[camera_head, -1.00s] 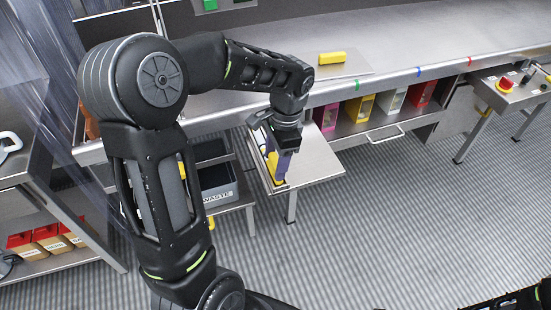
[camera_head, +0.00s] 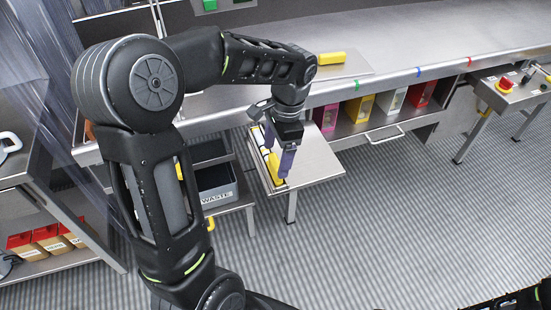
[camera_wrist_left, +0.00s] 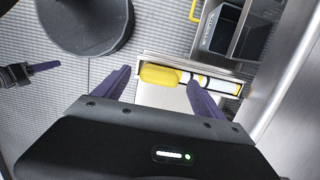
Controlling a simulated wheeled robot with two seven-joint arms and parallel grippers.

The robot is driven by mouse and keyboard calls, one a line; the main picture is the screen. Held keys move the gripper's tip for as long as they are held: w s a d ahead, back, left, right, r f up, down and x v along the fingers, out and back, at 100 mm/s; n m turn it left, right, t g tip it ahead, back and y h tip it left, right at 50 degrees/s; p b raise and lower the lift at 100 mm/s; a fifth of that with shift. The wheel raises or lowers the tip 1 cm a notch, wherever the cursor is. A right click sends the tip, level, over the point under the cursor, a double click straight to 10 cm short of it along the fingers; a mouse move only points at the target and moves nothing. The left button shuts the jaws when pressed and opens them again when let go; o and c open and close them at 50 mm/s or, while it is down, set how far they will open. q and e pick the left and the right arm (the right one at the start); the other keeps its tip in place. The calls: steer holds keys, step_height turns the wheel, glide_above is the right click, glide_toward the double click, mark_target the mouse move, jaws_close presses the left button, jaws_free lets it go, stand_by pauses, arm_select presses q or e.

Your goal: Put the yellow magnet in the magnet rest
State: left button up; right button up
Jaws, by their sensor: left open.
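The yellow magnet, a rod with a fat yellow handle (camera_wrist_left: 160,76) and a white-and-black shaft, lies in the narrow metal magnet rest (camera_wrist_left: 205,69) along one edge of the small side table. It also shows in the head view (camera_head: 275,167), partly behind my gripper. My left gripper (camera_head: 285,176) is open just above and beside the handle. In the left wrist view its purple fingers (camera_wrist_left: 157,80) stand apart with the handle between or beyond them; contact cannot be told. My right gripper (camera_wrist_left: 45,67) shows only as a purple finger and black body at the left edge.
A black waste bin (camera_head: 218,193) stands left of the side table (camera_head: 318,168). Pink, yellow, white and red boxes (camera_head: 388,102) sit under the bench (camera_head: 430,60). A yellow block (camera_head: 332,58) lies on a plate on the bench.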

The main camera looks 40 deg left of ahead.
arm_select(q)
step_height(320, 180, up, 10)
steer(key=w+p, duration=0.1)
steer(key=shift+d+f, duration=0.25)
steer(key=shift+d, duration=0.2)
stand_by(0.3)
